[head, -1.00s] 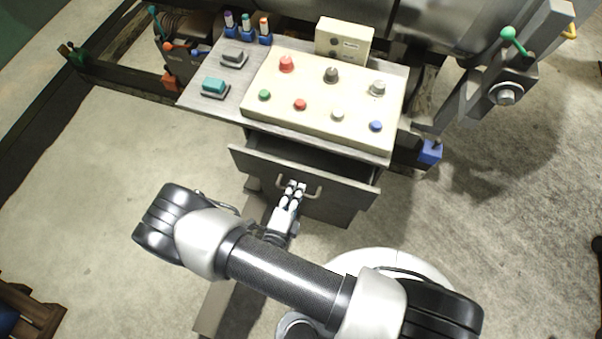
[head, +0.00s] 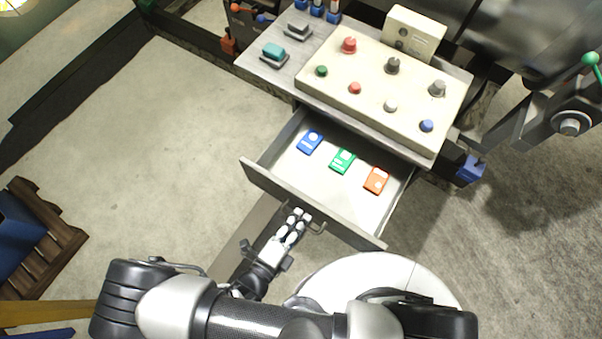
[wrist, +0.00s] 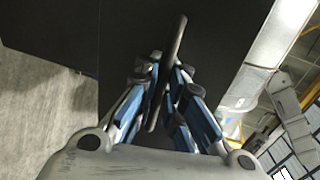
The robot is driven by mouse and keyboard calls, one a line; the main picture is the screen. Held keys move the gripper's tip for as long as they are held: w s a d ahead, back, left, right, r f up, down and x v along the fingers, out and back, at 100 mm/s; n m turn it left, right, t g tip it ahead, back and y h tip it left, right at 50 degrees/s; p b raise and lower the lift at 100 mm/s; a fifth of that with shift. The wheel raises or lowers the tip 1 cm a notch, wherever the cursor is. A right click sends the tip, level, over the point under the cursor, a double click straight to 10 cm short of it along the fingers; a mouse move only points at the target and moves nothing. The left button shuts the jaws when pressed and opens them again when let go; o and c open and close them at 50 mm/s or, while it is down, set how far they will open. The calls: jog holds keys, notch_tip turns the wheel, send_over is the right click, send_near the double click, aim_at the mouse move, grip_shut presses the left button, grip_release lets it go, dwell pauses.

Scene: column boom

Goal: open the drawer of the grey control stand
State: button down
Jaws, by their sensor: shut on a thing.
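The grey control stand (head: 262,72) has a cream button panel on top. Its drawer (head: 277,187) is pulled well out toward me. Inside lie a blue card (head: 310,142), a green card (head: 342,161) and an orange card (head: 377,180). My gripper (head: 299,218) is at the middle of the drawer front, shut on the drawer handle (head: 320,228). In the wrist view the handle bar (wrist: 174,50) runs between the fingers of my gripper (wrist: 163,85). The fingers hide part of the handle in the head view.
The panel carries red, green, white, grey and blue knobs and buttons. A small cream box (head: 415,33) stands at its back. A wooden pallet (head: 45,232) is at the far left. The floor (head: 170,130) left of the drawer is clear.

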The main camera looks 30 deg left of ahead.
jog(key=shift+r, duration=0.15)
jog(key=c, duration=1.7)
grip_release()
jog(key=shift+s, duration=0.1)
jog(key=v, duration=1.1)
jog(key=shift+s, duration=0.45)
jog(key=shift+a, duration=0.15)
